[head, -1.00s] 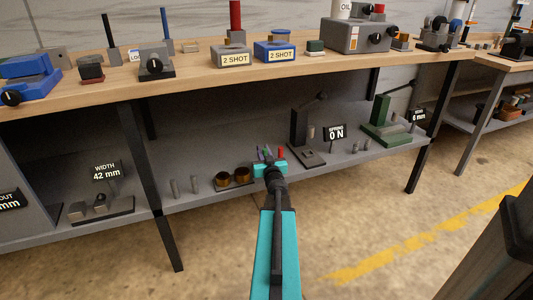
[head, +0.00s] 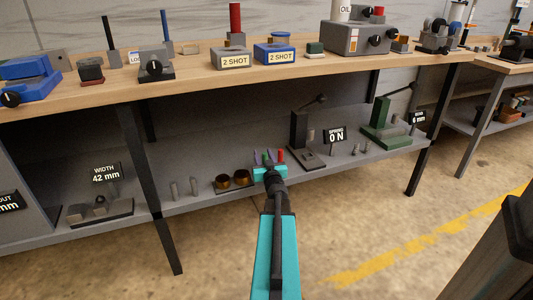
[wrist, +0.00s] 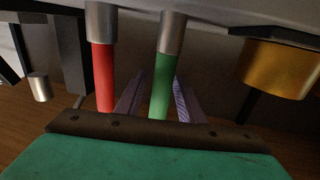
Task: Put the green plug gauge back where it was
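The green plug gauge (wrist: 162,85) stands with its grey metal end (wrist: 171,33) against the grey shelf surface in the wrist view. My gripper (wrist: 159,82) has its two purple-grey fingers on either side of the green handle, with a visible gap on the left. The fingers look open; contact on the right side cannot be made out. In the head view my gripper (head: 264,158) is at the lower shelf's front, and the green gauge is mostly hidden by it. The red plug gauge (wrist: 104,70) stands beside the green one; it also shows in the head view (head: 281,156).
Copper-coloured rings (head: 242,177) sit left of my gripper on the lower shelf (head: 205,207). A dark lever stand (head: 300,130) with a 0 N sign (head: 335,134) is to its right. The wooden worktop (head: 200,78) runs above. Small grey pins (head: 174,190) stand farther left.

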